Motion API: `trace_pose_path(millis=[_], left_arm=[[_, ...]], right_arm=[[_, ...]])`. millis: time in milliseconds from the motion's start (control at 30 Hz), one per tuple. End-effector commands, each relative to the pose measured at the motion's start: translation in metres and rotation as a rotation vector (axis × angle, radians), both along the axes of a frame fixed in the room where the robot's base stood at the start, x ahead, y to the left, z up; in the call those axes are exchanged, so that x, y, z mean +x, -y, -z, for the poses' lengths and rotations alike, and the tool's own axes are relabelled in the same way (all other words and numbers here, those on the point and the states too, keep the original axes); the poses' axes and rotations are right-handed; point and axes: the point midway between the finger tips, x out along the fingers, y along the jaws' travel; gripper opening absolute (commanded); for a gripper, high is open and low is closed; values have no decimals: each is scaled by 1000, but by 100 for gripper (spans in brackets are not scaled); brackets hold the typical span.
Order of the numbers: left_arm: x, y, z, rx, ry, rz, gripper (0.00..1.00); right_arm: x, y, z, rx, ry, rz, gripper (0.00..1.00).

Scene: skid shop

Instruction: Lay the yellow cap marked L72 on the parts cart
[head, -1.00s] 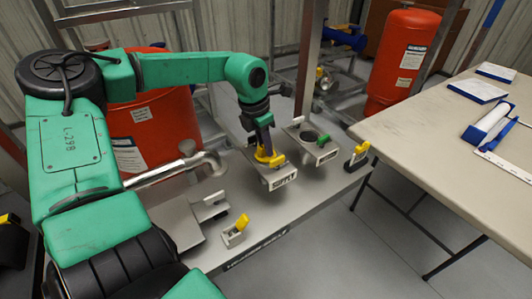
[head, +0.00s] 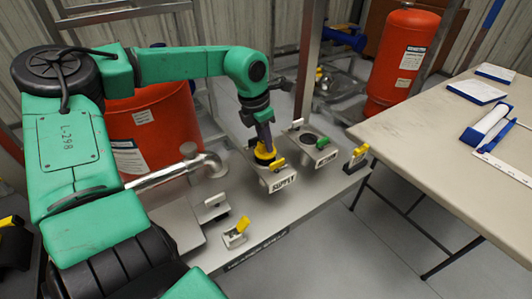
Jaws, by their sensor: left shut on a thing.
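My left gripper (head: 265,145) points down over the SUPPLY fitting (head: 279,183) on the skid and is shut on a yellow cap (head: 264,155). The cap is at the top of this fitting; I cannot tell whether it still touches it. A marking L72 cannot be read at this size. A small yellow lever (head: 278,163) shows beside the cap. My right gripper is not in view. I cannot pick out a parts cart with certainty.
A second fitting (head: 326,160) with an open dark socket stands right of SUPPLY. Yellow-handled parts stand at the skid's front (head: 236,233) and right end (head: 357,156). A beige table (head: 430,130) at right holds papers and a blue-white roll. A red tank (head: 400,60) stands behind.

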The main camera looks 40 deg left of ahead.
Motion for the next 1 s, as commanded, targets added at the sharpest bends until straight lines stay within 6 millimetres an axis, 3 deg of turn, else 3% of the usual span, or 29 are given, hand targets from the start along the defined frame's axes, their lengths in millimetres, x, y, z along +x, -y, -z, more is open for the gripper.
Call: trace_pose_path(millis=[533, 867, 1000], left_arm=[[0, 0, -44, 1, 1, 0, 0], [0, 0, -47, 1, 1, 0, 0], [0, 0, -66, 1, 1, 0, 0]], right_arm=[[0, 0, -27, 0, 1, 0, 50], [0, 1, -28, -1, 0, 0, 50], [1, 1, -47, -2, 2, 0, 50]])
